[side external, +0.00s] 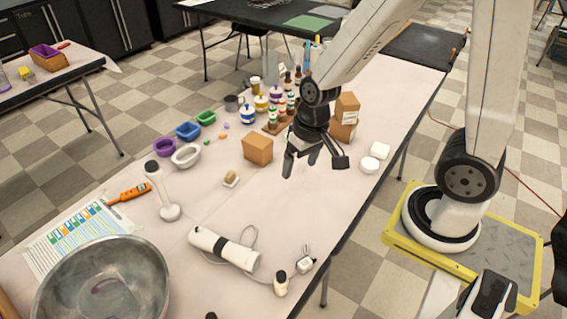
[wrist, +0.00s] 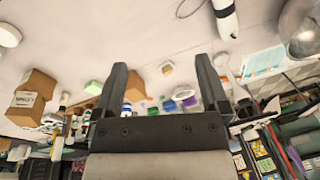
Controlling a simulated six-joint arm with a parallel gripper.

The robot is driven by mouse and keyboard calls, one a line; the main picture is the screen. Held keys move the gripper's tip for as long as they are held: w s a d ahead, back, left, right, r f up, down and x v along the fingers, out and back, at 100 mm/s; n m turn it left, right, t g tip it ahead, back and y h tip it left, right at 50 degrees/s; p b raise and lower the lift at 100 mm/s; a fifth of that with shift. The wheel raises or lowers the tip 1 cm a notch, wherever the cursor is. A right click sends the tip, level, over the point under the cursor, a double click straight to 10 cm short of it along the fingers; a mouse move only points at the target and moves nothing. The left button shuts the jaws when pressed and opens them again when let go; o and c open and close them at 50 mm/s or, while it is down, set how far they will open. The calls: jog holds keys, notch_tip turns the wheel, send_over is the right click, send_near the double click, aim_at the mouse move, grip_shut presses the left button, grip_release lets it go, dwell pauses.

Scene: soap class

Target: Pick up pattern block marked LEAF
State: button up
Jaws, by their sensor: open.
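My gripper (side external: 314,162) is open and empty, held above the table right of a tan box in the side view. Its two fingers stand wide apart in the wrist view (wrist: 160,64). No marking that reads LEAF is legible in either view. A small tan block (side external: 231,176) rests on a white dish, left of my gripper and apart from it. A small tan item shows between the fingers in the wrist view (wrist: 167,67). Small coloured pieces (side external: 222,135) lie near the bowls. I cannot tell which piece is the LEAF block.
A tan box (side external: 257,149), bottles on a rack (side external: 279,115) and stacked cartons (side external: 345,115) stand around my gripper. Purple, blue and green bowls (side external: 187,131) sit farther left. A hand blender (side external: 223,248) and a steel bowl (side external: 100,285) are nearer. The middle table is mostly clear.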

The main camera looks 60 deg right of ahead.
jog(key=w+a+f+m+y, duration=0.5)
jog(key=w+f+m, duration=0.1)
jog(key=m, duration=0.4)
jog(key=m+t+y, duration=0.1)
jog(key=m+t, duration=0.7)
jog(key=m, duration=0.6)
send_over(232, 175)
jog(key=s+a, duration=0.6)
jog(key=s, duration=0.1)
notch_tip(232, 175, down, 10)
jog(key=d+f+m+t+h, duration=0.1)
jog(key=d+m, duration=0.1)
jog(key=w+d+f+m+t+h, duration=0.1)
jog(key=d+f+m, duration=0.1)
jog(key=w+d+f+m+t+h, duration=0.1)
jog(key=d+f+m, duration=0.1)
jog(key=shift+w+d+t+h, duration=0.1)
jog(key=shift+w+t+h, duration=0.2)
jog(key=shift+h, duration=0.1)
jog(key=shift+d+f+m+h, duration=0.3)
jog(key=shift+d+f+m, duration=0.1)
jog(key=shift+d, duration=0.1)
jog(key=shift+w, duration=0.1)
jog(key=shift+x, duration=1.2)
